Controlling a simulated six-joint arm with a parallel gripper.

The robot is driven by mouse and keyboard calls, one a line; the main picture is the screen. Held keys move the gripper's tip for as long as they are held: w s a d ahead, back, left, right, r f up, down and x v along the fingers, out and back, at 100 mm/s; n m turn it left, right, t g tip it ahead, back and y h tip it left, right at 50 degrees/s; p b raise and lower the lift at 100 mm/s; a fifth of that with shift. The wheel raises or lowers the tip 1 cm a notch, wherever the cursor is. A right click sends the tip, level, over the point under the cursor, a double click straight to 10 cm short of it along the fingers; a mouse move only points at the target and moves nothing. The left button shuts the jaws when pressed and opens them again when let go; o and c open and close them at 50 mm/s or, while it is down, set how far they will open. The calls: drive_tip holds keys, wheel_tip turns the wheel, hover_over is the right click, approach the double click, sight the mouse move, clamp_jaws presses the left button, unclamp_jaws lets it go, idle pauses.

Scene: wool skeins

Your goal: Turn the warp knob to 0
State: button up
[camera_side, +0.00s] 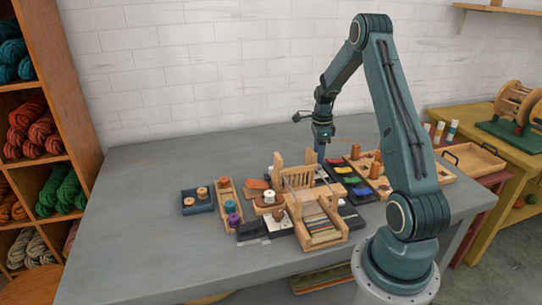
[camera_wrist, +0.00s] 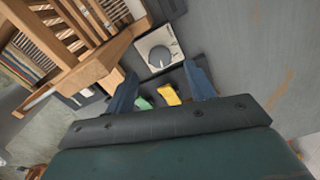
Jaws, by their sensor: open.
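A round grey knob (camera_wrist: 159,54) sits on a square white dial plate (camera_wrist: 174,40) in the wrist view. The marks on the plate are too small to read, so I cannot tell the setting. My gripper (camera_wrist: 161,70) is open, its two blue fingers spread wide apart with nothing between them. The knob shows just beyond the fingertips, roughly centred between them; I cannot tell the height gap. In the side view my gripper (camera_side: 322,150) points down over the table behind the wooden loom (camera_side: 318,223), and the knob cannot be made out clearly there.
The loom frame (camera_wrist: 92,65) stands close to the left of the dial in the wrist view. A yellow piece (camera_wrist: 168,95) and a green piece (camera_wrist: 143,103) lie near the fingers. A dark tray (camera_side: 196,209) with spools sits left; the table (camera_side: 150,175) is clear further left.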

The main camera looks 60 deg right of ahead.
drive_tip(key=shift+f, duration=2.55)
drive_tip(key=c, duration=1)
drive_tip(key=shift+o, duration=0.2)
